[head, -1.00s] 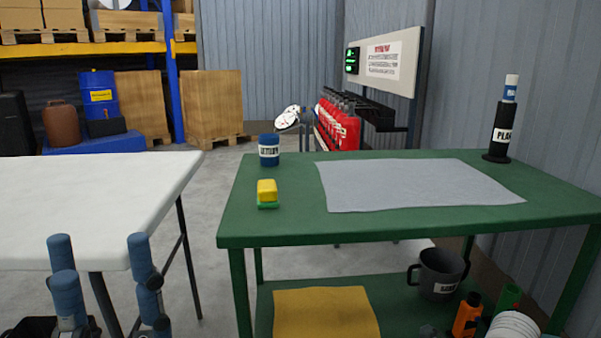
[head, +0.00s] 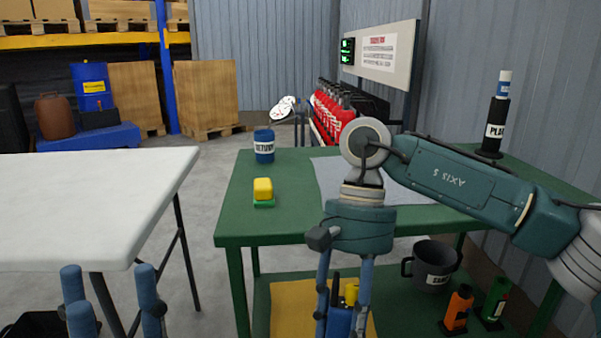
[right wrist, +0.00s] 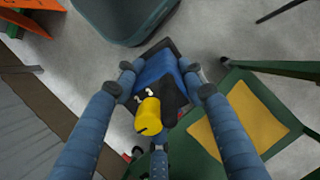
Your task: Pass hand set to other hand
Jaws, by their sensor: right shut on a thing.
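The hand set (head: 338,322) is blue with a black top and a yellow knob. My right gripper (head: 343,308) points down and is shut on it, in front of the green table. In the right wrist view the hand set (right wrist: 157,72) sits between the blue fingers of this gripper (right wrist: 162,85). The lower end of the hand set is cut off in the head view. My left gripper (head: 110,290) is at the lower left, fingers up and spread apart, with nothing between them. It is well apart from the hand set.
A white table (head: 90,205) stands at left. The green table (head: 235,215) bears a yellow-green sponge (head: 263,192), a blue can (head: 264,146) and a grey mat (head: 328,178). Its lower shelf holds a yellow cloth (head: 290,305), dark mug (head: 431,265), orange bottle (head: 458,308) and green bottle (head: 495,300).

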